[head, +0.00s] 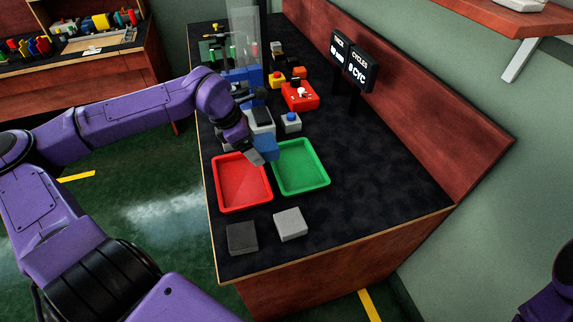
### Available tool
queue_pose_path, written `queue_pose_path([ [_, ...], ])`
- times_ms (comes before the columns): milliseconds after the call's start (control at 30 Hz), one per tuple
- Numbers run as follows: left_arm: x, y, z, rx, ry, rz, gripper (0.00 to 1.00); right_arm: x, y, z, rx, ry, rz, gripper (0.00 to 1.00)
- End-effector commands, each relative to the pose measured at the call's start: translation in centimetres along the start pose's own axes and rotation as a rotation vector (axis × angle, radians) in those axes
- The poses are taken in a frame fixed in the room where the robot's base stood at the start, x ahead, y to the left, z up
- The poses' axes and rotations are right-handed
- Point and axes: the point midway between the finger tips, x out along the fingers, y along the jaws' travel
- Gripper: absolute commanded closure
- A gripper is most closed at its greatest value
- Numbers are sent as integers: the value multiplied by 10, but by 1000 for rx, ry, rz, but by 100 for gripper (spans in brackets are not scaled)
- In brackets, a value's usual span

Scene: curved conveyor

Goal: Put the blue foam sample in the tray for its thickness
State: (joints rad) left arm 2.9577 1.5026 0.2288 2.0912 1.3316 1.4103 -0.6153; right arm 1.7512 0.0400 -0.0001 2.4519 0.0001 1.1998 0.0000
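The blue foam sample (267,146) is a blue block at the far edge of the two trays, above the gap between them. My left gripper (257,154) is at the block and appears shut on it; the arm hides part of it. The red tray (246,209) lies nearer the left edge of the bench and looks empty. The green tray (306,190) is beside it on the right and also looks empty. My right gripper is not in view.
A dark grey block (242,238) and a light grey block (290,224) lie in front of the trays. Behind are a red box (299,96), a blue-buttoned box (291,122) and a machine with a clear guard. A display (354,62) stands at right. The right bench top is clear.

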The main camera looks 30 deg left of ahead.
Motion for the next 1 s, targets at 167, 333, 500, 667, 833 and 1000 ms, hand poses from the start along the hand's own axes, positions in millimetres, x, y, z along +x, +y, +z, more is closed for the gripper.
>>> queue_pose_path([
  [167,23,4,6,1,8,9,56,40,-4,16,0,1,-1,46],
  [333,46,6,30,-1,10,6,56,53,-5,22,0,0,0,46],
  [500,85,9,44,-3,6,3,56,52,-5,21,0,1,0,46],
  [667,104,11,52,-2,2,4,56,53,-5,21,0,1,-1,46],
  [833,131,11,45,-3,2,2,56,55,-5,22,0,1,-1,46],
  [1000,137,12,43,-1,-2,5,56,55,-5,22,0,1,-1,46],
])
